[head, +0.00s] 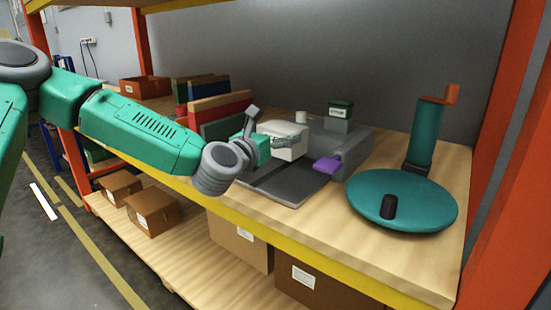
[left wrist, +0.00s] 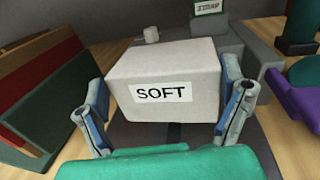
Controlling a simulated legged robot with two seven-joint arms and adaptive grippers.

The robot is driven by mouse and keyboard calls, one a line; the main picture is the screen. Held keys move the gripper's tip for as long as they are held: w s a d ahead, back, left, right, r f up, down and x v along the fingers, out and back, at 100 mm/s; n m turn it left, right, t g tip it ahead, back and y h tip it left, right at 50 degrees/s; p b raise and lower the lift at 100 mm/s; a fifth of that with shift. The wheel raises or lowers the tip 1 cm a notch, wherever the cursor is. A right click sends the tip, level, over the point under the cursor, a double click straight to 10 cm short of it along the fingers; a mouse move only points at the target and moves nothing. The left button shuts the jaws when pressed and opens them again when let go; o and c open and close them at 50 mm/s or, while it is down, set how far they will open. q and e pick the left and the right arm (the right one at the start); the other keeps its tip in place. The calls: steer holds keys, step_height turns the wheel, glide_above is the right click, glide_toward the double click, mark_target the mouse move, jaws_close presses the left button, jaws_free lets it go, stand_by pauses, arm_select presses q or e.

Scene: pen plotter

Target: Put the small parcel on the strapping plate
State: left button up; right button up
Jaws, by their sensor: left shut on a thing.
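The small parcel (head: 290,147) is a pale grey box. In the left wrist view it (left wrist: 165,72) carries a white label reading "SOFT". My left gripper (head: 279,139) has its blue-grey fingers (left wrist: 165,103) on both sides of the parcel and is shut on it. The parcel is over the dark grey flat plate (head: 290,187) of the strapping machine, towards its back. Whether it touches the plate cannot be told. The plate also shows in part below the parcel in the left wrist view (left wrist: 150,135). My right gripper is not in view.
The grey machine body (head: 356,146) bears a green "STRAP" sign (head: 341,110) and a purple part (head: 327,163). A teal turntable (head: 420,208) with a teal column stands right. Upright coloured boards (head: 220,108) stand left. The plate's front is clear.

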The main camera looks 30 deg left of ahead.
mark_target(273, 152)
arm_select(q)
steer(key=f, duration=0.1)
steer(key=f+b, duration=0.1)
steer(key=f, duration=0.3)
steer(key=shift+a+b, duration=0.3)
steer(key=shift+d+r, duration=0.1)
steer(key=o, duration=1.2)
steer(key=shift+d, duration=0.1)
steer(key=shift+s, duration=0.1)
steer(key=shift+s, duration=0.35)
steer(key=s+p, duration=0.1)
steer(key=s, duration=0.6)
steer(key=s+d+p, duration=0.1)
steer(key=s, duration=0.3)
steer(key=shift+p, duration=0.35)
